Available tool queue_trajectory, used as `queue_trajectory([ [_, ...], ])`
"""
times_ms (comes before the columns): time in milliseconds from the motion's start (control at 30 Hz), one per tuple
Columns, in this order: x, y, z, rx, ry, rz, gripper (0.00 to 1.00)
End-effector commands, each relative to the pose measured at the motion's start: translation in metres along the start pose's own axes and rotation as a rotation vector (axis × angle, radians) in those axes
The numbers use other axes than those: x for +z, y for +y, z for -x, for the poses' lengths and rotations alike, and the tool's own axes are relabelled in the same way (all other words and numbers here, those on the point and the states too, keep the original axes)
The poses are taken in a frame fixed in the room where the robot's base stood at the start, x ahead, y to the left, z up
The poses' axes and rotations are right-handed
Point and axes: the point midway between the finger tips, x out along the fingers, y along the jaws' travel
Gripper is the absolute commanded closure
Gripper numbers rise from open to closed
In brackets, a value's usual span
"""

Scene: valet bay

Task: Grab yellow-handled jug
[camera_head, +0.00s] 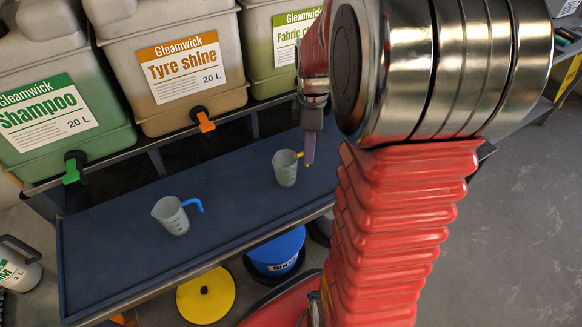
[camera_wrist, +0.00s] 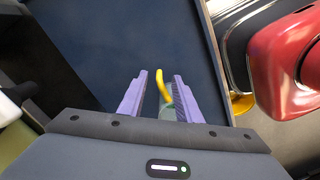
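The yellow-handled jug (camera_head: 285,170) is a small translucent grey-green jug standing upright on the blue bench mat (camera_head: 120,240). Its yellow handle points right, toward my gripper (camera_head: 310,150). In the wrist view the yellow handle (camera_wrist: 162,86) lies between the two purple fingers of my gripper (camera_wrist: 161,77). There are gaps on both sides, so the fingers are open and not gripping it. Most of the jug body is hidden there behind the gripper housing. A similar jug with a blue handle (camera_head: 172,215) stands on the mat to the left.
Large drums of shampoo (camera_head: 55,95), tyre shine (camera_head: 170,65) and fabric cleaner (camera_head: 280,45) stand behind the mat, with taps overhanging its back edge. A blue bucket (camera_head: 276,250) and a yellow round lid (camera_head: 206,295) are below the bench front. The mat between the jugs is clear.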

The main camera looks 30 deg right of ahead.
Motion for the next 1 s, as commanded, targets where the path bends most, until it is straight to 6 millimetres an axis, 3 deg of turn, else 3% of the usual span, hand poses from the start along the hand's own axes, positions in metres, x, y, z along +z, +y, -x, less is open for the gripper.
queue_trajectory([
  [267,0.000,0.000,-0.001,0.000,0.000,0.000,0.69],
  [700,-0.004,0.000,-0.048,-0.002,0.000,0.000,0.69],
  [1000,-0.004,0.001,-0.051,0.001,0.000,0.000,0.69],
])
